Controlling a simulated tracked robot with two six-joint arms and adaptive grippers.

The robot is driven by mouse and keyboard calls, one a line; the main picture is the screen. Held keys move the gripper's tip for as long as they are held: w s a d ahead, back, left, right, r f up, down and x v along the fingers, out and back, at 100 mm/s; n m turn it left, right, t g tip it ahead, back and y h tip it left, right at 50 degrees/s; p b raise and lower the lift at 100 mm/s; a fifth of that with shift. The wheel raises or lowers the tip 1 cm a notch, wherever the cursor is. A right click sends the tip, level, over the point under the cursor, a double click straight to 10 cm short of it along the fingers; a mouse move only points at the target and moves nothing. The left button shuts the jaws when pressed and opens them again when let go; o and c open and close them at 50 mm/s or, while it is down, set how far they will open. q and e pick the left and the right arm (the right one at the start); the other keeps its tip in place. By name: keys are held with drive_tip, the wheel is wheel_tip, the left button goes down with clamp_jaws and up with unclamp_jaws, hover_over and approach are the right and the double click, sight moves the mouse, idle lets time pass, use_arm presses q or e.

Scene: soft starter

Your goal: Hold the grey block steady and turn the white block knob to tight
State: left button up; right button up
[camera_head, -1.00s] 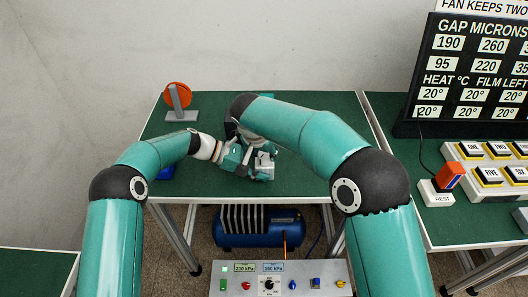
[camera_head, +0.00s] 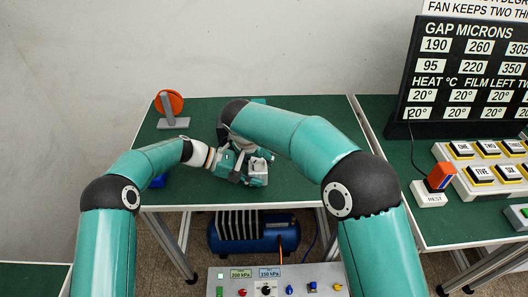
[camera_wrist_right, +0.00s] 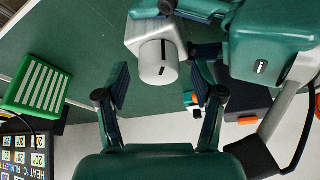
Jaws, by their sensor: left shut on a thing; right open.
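The light grey block (camera_wrist_right: 143,32) shows at the top of the right wrist view, and the white knob (camera_wrist_right: 158,70) sticks out of it, a round cylinder with a dark line on its face. My left gripper (camera_head: 240,168) is shut on the block; its teal body also shows in the right wrist view, with dark fingers against the block's side. My right gripper (camera_wrist_right: 160,88) is open, its fingers apart on either side of the knob's near end. I cannot tell that they touch it. In the head view the small block (camera_head: 258,178) is partly hidden by the grippers.
An orange disc on a grey stand (camera_head: 172,110) stands at the table's back left. A blue item (camera_head: 157,181) lies by my left wrist. A green block with white stripes (camera_wrist_right: 38,87) shows in the right wrist view. Buttons (camera_head: 484,172) and a readout board (camera_head: 468,75) are to the right.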

drive_tip(key=n+y, duration=0.1)
drive_tip(key=n, duration=0.3)
drive_tip(key=shift+d+n+y, duration=0.15)
drive_tip(key=shift+n+y, duration=0.25)
drive_tip(key=n+y, duration=0.1)
drive_tip(key=n, duration=0.3)
drive_tip(key=shift+y, duration=0.4)
drive_tip(key=n+y, duration=0.1)
drive_tip(key=n, duration=0.3)
drive_tip(key=shift+w+d+n+g, duration=0.1)
drive_tip(key=shift+n+g, duration=0.3)
drive_tip(key=n, duration=0.2)
drive_tip(key=n+g+y, duration=0.1)
drive_tip(key=n, duration=0.1)
drive_tip(key=shift+w+n+g, duration=0.1)
drive_tip(key=shift+n+g, duration=0.2)
drive_tip(key=shift+n, duration=0.1)
drive_tip(key=d+v, duration=0.1)
drive_tip(key=v, duration=1.1)
drive_tip(key=shift+m+g+y, duration=0.3)
drive_tip(key=shift+y, duration=0.2)
drive_tip(key=shift+s+d+f, duration=0.1)
drive_tip(key=shift+s+d, duration=0.05)
drive_tip(key=shift+d, duration=0.6)
drive_tip(key=shift+s+d+f, duration=0.1)
drive_tip(key=shift+s+d, duration=0.05)
drive_tip(key=shift+d, duration=0.55)
drive_tip(key=shift+s+d+f, duration=0.1)
drive_tip(key=shift+s+d, duration=0.1)
drive_tip(key=shift+d, duration=0.55)
